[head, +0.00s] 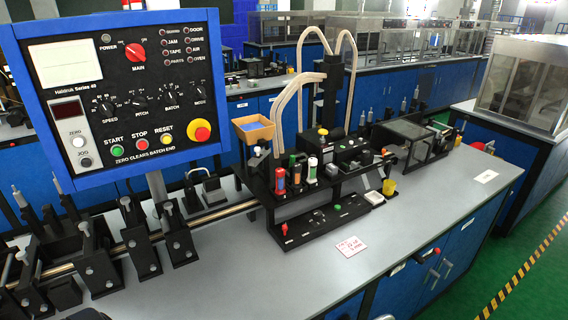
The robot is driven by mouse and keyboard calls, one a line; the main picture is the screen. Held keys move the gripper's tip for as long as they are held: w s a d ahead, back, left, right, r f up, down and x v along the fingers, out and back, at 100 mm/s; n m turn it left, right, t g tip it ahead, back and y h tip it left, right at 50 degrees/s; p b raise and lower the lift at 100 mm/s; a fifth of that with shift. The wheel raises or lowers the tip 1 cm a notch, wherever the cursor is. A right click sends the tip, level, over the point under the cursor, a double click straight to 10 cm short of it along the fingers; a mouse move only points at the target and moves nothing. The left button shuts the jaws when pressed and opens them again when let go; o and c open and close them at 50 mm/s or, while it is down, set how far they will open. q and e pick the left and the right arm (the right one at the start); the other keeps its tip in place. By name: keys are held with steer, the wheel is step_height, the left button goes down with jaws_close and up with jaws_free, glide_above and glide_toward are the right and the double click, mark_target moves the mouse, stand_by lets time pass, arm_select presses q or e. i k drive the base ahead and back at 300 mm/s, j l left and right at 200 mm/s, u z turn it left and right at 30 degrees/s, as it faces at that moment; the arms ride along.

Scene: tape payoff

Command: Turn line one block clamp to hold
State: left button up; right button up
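A row of black block-like holders (135,249) with grey-topped posts stands along a metal rail on the near bench at the left. A black machine (300,190) at the middle of the bench carries small red, orange, green and white capped parts and a lower black shelf (312,222) with a red knob (285,228) and a green button. I cannot tell which part is the line one block clamp, nor its position; the small labels are unreadable. Neither of my grippers can be made out in the head view.
A blue-framed control panel (120,88) stands at the left and hides part of the bench behind it. A cardboard box (253,129) sits atop the machine.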

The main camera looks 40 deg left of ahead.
mark_target(354, 198)
steer(key=i+u, duration=0.15)
steer(key=u, duration=0.3)
steer(key=i+l+u, duration=0.1)
steer(key=u, duration=0.35)
steer(key=i+l+u, duration=0.1)
steer(key=u, duration=0.35)
steer(key=l+u, duration=0.15)
steer(key=u, duration=0.3)
steer(key=i+l+u, duration=0.15)
steer(key=l, duration=0.3)
steer(key=i+l+u, duration=0.1)
steer(key=l, duration=0.4)
steer(key=i+l+u, duration=0.15)
steer(key=l, duration=0.35)
steer(key=i+l+u, duration=0.1)
steer(key=l, duration=0.4)
